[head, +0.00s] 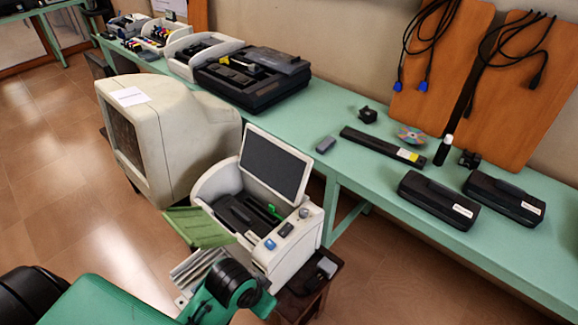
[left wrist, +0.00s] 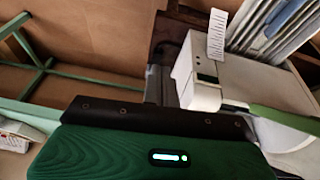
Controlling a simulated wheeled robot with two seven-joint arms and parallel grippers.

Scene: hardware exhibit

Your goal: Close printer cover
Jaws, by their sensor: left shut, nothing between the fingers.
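The printer (head: 282,248) is white and stands on a small dark brown stand left of the long table. Its cover (head: 273,163), a pale frame with a dark panel, is raised and leans back, exposing the dark interior (head: 240,215) with a green part. A green flap (head: 198,227) and a grey slatted tray (head: 195,268) stick out at its front. The white casing also shows in the left wrist view (left wrist: 255,88). My left gripper (left wrist: 150,117) is shut and empty, low beside the printer, apart from the cover; its fingertips are hard to make out. My right gripper is out of view.
A bulky beige monitor (head: 180,145) stands close behind and left of the printer. The green table (head: 360,185) runs behind, holding black cartridges (head: 438,200), a disc and other printers (head: 255,85). Open floor (head: 60,210) lies at the left.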

